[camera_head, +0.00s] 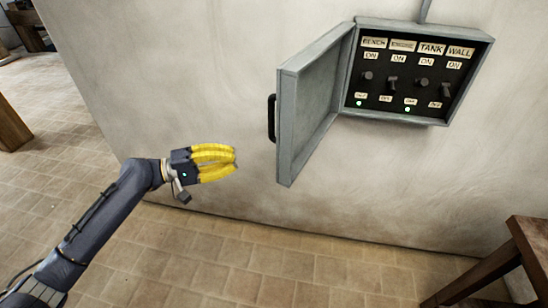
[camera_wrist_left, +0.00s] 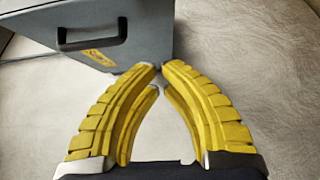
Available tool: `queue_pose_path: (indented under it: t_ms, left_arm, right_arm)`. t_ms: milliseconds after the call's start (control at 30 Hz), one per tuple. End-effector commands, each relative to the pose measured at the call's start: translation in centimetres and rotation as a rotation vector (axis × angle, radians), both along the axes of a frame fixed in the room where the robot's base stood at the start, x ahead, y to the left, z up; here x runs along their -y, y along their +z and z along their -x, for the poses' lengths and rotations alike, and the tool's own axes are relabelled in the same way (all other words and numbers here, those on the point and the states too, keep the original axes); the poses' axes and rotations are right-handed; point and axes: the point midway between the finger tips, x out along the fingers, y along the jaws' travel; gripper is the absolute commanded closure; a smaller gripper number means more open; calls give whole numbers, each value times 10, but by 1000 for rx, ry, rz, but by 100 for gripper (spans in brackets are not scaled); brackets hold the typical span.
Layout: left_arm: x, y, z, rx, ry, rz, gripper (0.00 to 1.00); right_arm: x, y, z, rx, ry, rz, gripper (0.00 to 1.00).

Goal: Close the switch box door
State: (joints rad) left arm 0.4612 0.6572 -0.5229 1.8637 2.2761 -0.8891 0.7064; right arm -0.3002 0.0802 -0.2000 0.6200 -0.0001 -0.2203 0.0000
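The grey switch box (camera_head: 418,118) is mounted on the wall at the upper right in the head view. Its door (camera_head: 308,112) stands wide open, swung out from the box's left side. A black handle (camera_head: 271,118) is on the door's outer face near its free edge. My left gripper (camera_head: 236,160) is left of and below the handle, apart from the door, its yellow fingers drawn together and empty. In the left wrist view, the fingertips (camera_wrist_left: 162,68) nearly meet below the door's outer face (camera_wrist_left: 150,42), with the handle (camera_wrist_left: 91,34) at upper left. My right gripper is not in view.
Inside the box is a black panel with several labelled switches and green lights. A conduit (camera_head: 425,10) rises from its top. A wooden stool or table (camera_head: 520,250) stands at lower right. The plain wall (camera_head: 190,70) and tiled floor around my left gripper are clear.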

Motion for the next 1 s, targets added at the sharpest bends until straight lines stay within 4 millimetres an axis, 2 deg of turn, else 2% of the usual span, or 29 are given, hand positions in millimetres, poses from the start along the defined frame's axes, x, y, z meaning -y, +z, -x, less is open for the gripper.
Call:
queue_pose_path:
  t_ms: [500, 700, 1000]
  left_arm:
    - [86, 1, -21, 4, 0, 1, 100]
    - [104, 0, -7, 3, 1, -1, 100]
    - [116, 0, 0, 3, 2, -1, 100]
  right_arm:
    - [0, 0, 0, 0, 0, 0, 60]
    - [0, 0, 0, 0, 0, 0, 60]
    - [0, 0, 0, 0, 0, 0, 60]
